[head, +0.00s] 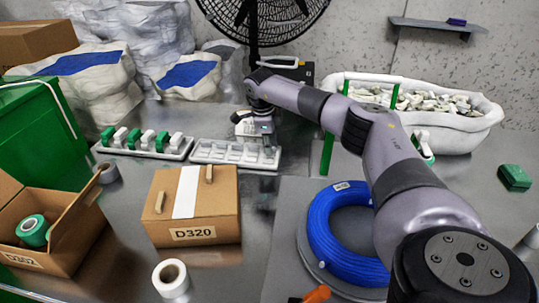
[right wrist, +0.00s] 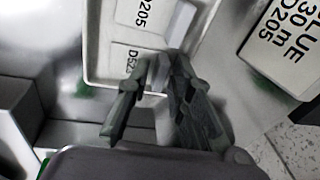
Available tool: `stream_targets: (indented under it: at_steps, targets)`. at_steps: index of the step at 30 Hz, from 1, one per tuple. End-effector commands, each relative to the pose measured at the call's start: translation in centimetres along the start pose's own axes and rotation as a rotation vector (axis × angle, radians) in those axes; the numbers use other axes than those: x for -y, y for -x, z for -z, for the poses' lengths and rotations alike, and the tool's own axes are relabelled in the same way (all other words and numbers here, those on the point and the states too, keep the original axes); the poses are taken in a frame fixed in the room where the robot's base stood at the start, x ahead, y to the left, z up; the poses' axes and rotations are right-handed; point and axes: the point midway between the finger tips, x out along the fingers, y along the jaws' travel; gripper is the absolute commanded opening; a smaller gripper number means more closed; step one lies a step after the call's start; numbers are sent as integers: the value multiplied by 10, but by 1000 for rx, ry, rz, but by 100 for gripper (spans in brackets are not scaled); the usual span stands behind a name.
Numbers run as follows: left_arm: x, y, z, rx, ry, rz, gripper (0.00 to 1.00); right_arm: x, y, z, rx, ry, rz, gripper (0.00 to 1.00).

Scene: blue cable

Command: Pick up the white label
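A white tray (head: 237,153) holding white label pieces stands at mid-table in the head view. My right gripper (head: 268,148) points down at its right end. In the right wrist view, its two fingers (right wrist: 166,68) are close together over the tray, with a small white piece (right wrist: 158,76) between their tips. I cannot tell whether they pinch it. A white label (right wrist: 180,22) stands raised just beyond the tips. My left gripper is not in view.
A tray of green and white pieces (head: 145,144) stands to the left. A closed D320 box (head: 215,220) and a blue cable coil (head: 335,245) lie nearer. A printed "BLUE 30m D205" piece (right wrist: 285,45) lies beside the tray. A white basket (head: 455,130) stands right.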

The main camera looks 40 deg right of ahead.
Motion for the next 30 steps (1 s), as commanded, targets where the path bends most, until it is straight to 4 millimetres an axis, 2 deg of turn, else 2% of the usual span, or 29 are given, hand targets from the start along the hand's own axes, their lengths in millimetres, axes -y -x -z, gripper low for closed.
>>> stream_targets:
  at_steps: [5, 14, 25, 29, 30]
  targets:
    - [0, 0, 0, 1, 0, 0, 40, 0, 0, 0, 0, 0, 0, 19]
    - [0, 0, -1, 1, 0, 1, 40, 0, 0, 0, 0, 0, 0, 0]
    - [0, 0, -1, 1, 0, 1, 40, 0, 4, 0, 0, 0, 0, 0]
    - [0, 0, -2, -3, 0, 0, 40, 4, 21, 2, 2, -1, 2, 0]
    - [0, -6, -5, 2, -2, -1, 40, 5, 29, 2, 3, -1, 3, 0]
